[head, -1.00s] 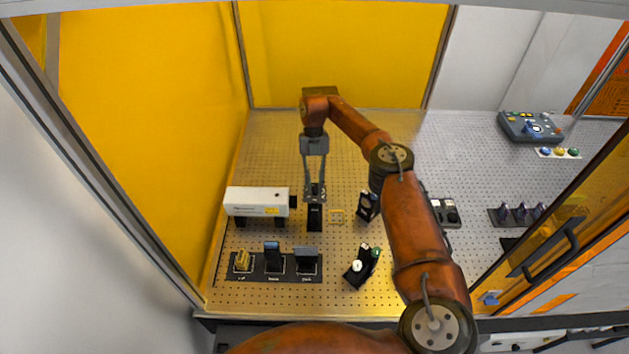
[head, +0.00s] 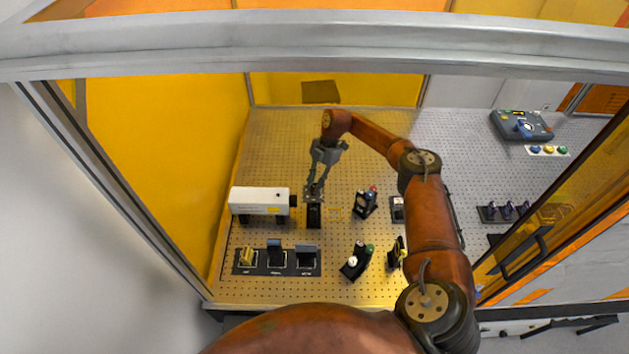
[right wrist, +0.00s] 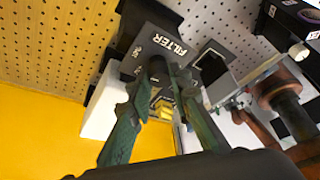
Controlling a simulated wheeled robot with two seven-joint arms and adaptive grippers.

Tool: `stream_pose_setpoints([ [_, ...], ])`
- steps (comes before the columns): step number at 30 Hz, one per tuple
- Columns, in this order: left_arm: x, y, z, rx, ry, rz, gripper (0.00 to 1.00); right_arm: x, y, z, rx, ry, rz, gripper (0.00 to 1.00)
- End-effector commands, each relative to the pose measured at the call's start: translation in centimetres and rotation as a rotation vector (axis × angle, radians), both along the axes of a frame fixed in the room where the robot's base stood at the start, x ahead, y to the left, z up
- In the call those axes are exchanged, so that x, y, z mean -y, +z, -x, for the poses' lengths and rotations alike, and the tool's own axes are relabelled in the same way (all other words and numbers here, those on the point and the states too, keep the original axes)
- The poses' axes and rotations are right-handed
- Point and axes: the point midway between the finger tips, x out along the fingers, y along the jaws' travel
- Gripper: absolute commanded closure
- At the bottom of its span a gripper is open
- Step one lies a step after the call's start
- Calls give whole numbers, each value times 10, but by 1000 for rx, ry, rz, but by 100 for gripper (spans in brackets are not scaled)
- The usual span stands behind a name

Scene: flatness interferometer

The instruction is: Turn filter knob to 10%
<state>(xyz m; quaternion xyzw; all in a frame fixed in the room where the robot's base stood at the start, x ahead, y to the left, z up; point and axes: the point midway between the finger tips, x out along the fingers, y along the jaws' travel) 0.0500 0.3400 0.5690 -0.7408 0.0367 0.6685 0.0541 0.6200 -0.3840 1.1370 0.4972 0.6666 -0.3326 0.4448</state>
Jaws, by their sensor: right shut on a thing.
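The filter unit (head: 314,216) is a dark upright block on the perforated table, just right of the white laser box. Its grey top plate, lettered FILTER (right wrist: 171,45), shows in the right wrist view, with smaller marks too small to read. My right gripper (head: 314,188) reaches down onto the top of the unit. In the right wrist view, the green fingers of my right gripper (right wrist: 158,78) are closed around the dark filter knob (right wrist: 157,66). The fingers hide part of the knob, and its setting cannot be read. My left gripper is not in view.
The white laser box (head: 259,201) stands close at left. A dark panel (head: 275,270) with several switches lies in front. Small optic mounts (head: 365,203) stand to the right. A grey control console (head: 521,126) sits at the far right. The back of the table is clear.

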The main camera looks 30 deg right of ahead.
Motion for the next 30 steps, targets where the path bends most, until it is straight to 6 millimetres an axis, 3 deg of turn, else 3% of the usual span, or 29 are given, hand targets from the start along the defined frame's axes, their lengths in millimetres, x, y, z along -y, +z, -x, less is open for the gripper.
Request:
stream_pose_setpoints([
  [20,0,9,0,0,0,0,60,3,4,-3,9,-75,2,100],
  [21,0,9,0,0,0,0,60,3,4,-3,9,-75,2,81],
  [30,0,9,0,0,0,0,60,2,2,-1,5,-71,1,64],
])
